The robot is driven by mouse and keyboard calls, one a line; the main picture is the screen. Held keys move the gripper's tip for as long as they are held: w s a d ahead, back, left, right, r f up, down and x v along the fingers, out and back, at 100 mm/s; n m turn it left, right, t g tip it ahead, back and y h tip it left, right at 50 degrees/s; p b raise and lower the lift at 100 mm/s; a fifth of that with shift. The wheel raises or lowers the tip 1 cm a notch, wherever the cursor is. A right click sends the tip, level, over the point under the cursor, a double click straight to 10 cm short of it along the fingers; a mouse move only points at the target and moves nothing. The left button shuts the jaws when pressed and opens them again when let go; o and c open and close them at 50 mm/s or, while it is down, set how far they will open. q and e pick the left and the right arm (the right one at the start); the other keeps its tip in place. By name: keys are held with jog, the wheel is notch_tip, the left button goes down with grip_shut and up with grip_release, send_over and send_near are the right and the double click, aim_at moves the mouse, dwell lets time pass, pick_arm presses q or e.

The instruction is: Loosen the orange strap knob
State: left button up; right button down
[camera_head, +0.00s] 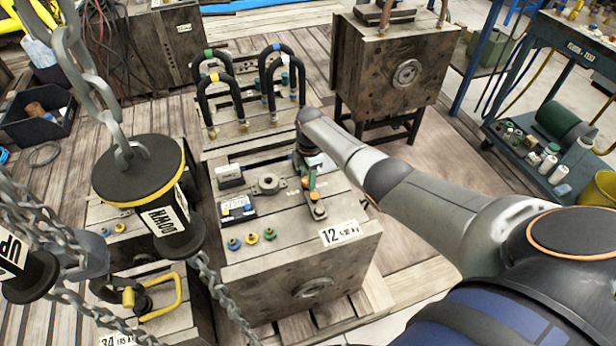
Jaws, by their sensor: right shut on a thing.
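The mould block marked 12 (300,262) stands on a wooden pallet in the middle of the view. A short strap with green and orange parts (315,203) lies on its top face, right of centre. My right arm reaches in from the right, and my right gripper (308,175) points down at the far end of this strap. It is shut on the orange strap knob, which the gripper mostly hides. My left gripper is not in view.
A black DOWN pendant (150,185) and chains hang at the left, close to the camera. Another mould (392,70) stands on a frame behind. A blue trolley (550,160) is at the right.

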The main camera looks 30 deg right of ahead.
jog(key=c, duration=0.5)
grip_release()
notch_tip(320, 180, up, 5)
jog(key=p, duration=0.2)
jog(key=shift+s+f+p, duration=0.1)
jog(key=shift+p, duration=0.3)
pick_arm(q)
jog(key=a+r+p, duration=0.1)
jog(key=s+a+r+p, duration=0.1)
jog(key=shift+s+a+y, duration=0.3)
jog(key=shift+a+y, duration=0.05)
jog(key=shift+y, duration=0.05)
pick_arm(e)
notch_tip(320, 180, up, 8)
jog(key=shift+s, duration=0.25)
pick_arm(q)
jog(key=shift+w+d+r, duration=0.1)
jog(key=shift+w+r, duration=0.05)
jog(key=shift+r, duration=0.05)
pick_arm(e)
jog(key=shift+f, duration=0.15)
